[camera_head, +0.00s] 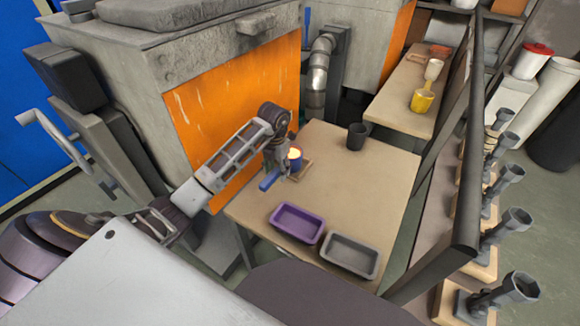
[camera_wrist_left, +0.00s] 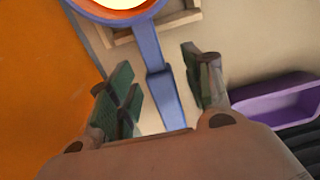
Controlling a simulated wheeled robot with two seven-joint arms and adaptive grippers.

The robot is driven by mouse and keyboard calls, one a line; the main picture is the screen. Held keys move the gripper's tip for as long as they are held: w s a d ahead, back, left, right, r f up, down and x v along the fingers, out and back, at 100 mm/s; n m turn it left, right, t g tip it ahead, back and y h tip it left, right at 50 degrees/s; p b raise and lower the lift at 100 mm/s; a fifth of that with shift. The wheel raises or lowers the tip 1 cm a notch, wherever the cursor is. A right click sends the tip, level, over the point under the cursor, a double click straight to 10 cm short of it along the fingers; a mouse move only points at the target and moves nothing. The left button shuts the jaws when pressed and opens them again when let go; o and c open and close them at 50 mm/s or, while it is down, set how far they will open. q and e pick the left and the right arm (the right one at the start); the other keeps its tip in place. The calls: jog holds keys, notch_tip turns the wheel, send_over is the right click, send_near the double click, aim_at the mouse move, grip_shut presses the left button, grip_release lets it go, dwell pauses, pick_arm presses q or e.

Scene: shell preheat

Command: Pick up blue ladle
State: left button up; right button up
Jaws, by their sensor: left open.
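The blue ladle (camera_head: 295,158) sits on a small wooden stand (camera_head: 303,170) on the table, its bowl filled with something glowing yellow-white. In the left wrist view the blue ladle (camera_wrist_left: 158,80) shows its rim at the top and its handle running down between my fingers. My left gripper (camera_head: 272,172) is over the handle, whose blue end sticks out below it. In the wrist view my left gripper (camera_wrist_left: 162,92) is open, with one finger on each side of the handle and visible gaps. My right gripper is not in view.
A purple tray (camera_head: 297,223) and a grey tray (camera_head: 350,255) stand at the table's front. A dark cup (camera_head: 357,136) stands at the back. A furnace with an orange face (camera_head: 225,110) rises close to the left arm. The table's middle right is clear.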

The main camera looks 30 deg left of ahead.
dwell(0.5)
pick_arm(q)
grip_shut()
